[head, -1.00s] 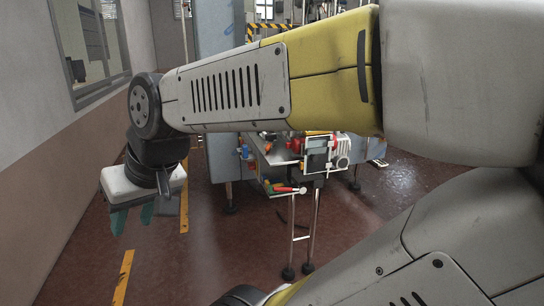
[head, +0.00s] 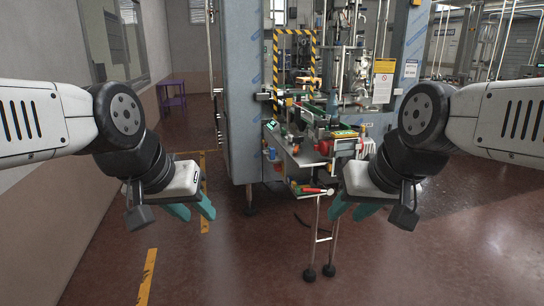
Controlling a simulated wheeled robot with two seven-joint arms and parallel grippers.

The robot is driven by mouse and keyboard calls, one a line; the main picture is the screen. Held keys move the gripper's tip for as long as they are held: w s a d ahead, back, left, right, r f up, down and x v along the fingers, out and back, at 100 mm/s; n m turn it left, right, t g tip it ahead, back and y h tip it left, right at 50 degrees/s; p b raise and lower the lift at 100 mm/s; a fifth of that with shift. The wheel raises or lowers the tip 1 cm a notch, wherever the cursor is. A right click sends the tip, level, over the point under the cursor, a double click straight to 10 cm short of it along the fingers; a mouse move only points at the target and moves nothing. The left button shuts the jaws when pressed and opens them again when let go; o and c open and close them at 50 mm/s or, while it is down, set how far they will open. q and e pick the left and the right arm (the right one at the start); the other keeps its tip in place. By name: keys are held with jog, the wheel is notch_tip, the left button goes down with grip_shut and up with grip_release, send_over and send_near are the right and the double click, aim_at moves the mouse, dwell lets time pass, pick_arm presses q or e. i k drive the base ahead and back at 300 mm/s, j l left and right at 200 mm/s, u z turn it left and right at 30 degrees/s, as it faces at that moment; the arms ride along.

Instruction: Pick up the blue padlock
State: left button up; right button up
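A small blue object (head: 272,154), possibly the blue padlock, shows on the near left side of the machine; it is too small to be sure. My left gripper (head: 196,213) hangs in front of and to the left of the machine, its teal fingers apart and empty. My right gripper (head: 350,212) hangs to the right, its teal fingers also apart and empty. Both grippers are well short of the blue object and touch nothing.
The large grey machine (head: 241,100) stands ahead with a cluttered work shelf. A red-handled tool (head: 313,191) lies on a small tray on a thin-legged stand (head: 316,240). A purple table (head: 171,97) is by the left wall. The near floor is clear.

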aim_at(271, 150)
jog(key=i+l, duration=0.1)
jog(key=i, duration=0.75)
jog(key=i+l+u, duration=0.1)
jog(key=i, duration=0.75)
jog(key=i+l, duration=0.15)
jog(key=i, duration=0.7)
